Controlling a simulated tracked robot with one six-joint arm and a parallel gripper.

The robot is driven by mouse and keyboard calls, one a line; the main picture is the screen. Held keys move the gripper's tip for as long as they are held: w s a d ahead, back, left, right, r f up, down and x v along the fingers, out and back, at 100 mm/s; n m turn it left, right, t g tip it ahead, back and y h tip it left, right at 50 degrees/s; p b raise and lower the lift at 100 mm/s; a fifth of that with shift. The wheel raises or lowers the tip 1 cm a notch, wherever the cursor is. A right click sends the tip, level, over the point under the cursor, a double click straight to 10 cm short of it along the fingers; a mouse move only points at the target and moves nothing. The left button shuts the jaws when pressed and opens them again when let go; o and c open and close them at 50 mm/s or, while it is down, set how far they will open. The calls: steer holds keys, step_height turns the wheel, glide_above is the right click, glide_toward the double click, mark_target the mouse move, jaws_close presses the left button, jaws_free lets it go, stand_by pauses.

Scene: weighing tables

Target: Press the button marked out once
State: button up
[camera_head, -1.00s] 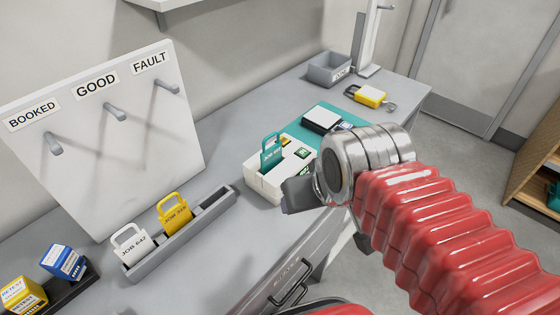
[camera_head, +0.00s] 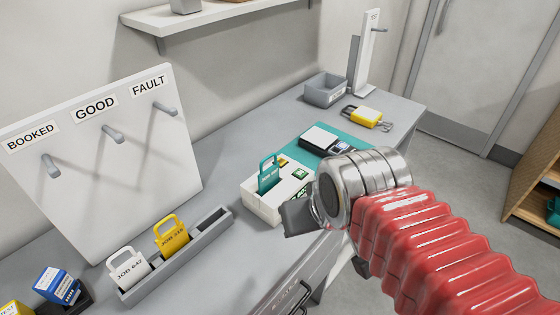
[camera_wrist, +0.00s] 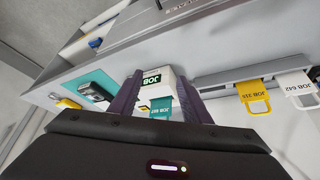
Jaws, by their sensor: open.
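A white box (camera_head: 264,206) stands on the grey table, with a teal job tag (camera_head: 268,174) upright in it. Small dark-green labelled patches (camera_head: 303,172) show on its right part; their words are too small to read, so I cannot tell which is marked out. In the wrist view the white box (camera_wrist: 169,74) lies between the fingers, with one green label (camera_wrist: 151,78) and the teal tag (camera_wrist: 161,107) visible. My gripper (camera_wrist: 158,90) is open and empty. In the head view my gripper (camera_head: 300,216) is at the box's front right, partly hiding that side.
A teal mat (camera_head: 313,151) with a black-and-white device (camera_head: 319,138) lies behind the box. A yellow padlock (camera_head: 366,117) and grey bin (camera_head: 326,90) stand farther back. A grey rack (camera_head: 205,232) holds white and yellow job tags. A white peg board (camera_head: 135,170) stands at left.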

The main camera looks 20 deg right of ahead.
jaws_close()
stand_by(0.3)
stand_by(1.0)
